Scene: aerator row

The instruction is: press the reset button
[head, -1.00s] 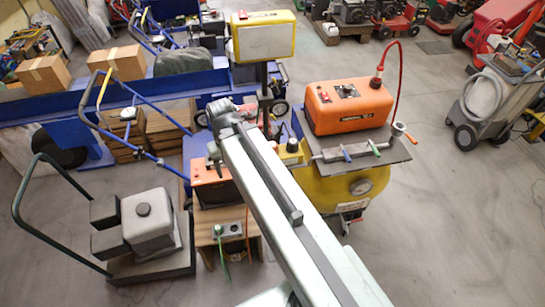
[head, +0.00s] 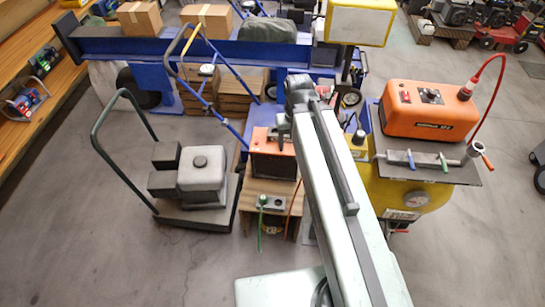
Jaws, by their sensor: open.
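I cannot tell for sure which control is the reset button. An orange machine box (head: 432,108) at the right carries a small red control (head: 405,97) and a black knob (head: 432,96) on its top. A yellow box with a dark round knob (head: 359,137) stands just right of my arm. A small grey control box (head: 270,202) with a green cable lies on the wooden stand. My gripper (head: 283,130) is small in view at the arm's far end, above the orange-topped box (head: 273,150) on that stand. It is open, with nothing seen in it.
A platform cart (head: 195,217) with a grey engine stands at the left. Blue frames and a beam (head: 190,50) run behind. The yellow tank (head: 415,200) has a grey shelf with a handled tool on it. Open floor lies at the front left and front right.

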